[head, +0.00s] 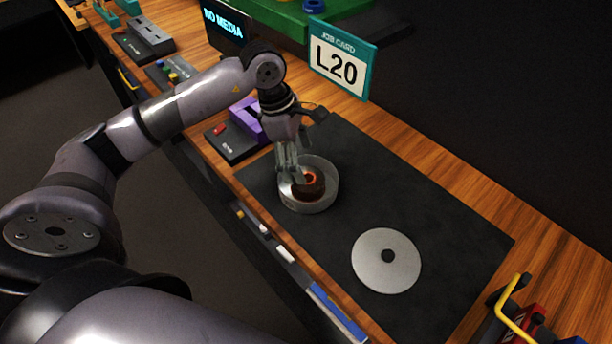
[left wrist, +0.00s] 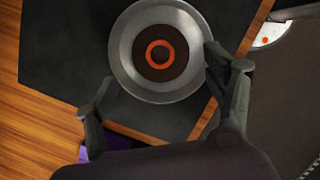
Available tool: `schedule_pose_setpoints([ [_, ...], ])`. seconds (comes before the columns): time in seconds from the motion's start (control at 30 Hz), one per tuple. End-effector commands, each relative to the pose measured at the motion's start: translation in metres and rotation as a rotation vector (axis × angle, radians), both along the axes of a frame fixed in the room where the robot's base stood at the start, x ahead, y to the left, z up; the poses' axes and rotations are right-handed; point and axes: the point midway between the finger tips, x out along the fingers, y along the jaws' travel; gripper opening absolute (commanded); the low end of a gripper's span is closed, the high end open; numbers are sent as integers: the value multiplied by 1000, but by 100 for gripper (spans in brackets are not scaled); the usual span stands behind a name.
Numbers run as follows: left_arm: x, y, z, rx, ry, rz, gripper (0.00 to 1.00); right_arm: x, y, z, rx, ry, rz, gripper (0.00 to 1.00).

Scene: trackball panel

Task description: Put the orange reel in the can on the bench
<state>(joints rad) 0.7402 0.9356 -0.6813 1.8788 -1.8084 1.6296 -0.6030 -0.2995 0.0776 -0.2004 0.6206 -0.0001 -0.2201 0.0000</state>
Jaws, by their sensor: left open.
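The can (head: 326,192) is a shallow, round metal dish standing on the dark mat. The orange reel (head: 313,181), a dark brown round body with an orange ring at its centre, lies inside it. In the left wrist view the reel (left wrist: 148,56) sits near the middle of the can (left wrist: 119,52), with the can's floor showing around it. My left gripper (head: 289,178) reaches down over the can's left side. In the left wrist view its fingers (left wrist: 155,82) are spread apart, with nothing gripped between them. My right gripper is not in view.
A silver disc (head: 370,262) with a dark hole lies on the mat (head: 440,230) right of the can. A purple device (head: 246,120) stands behind, left of the gripper. A job card sign reading L20 (head: 338,62) stands at the back. A yellow handle (head: 513,305) rises at lower right.

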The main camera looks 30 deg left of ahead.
Motion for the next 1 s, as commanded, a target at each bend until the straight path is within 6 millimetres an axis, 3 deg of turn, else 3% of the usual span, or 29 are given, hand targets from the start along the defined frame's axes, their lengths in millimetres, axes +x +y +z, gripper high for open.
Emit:
schedule_pose_setpoints([
  [0.2,-2,10,34,0,-3,1,77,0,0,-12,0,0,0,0],
  [0.33,-3,12,44,0,0,0,77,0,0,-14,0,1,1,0],
  [1.0,-3,12,46,0,1,1,77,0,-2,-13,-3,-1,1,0],
])
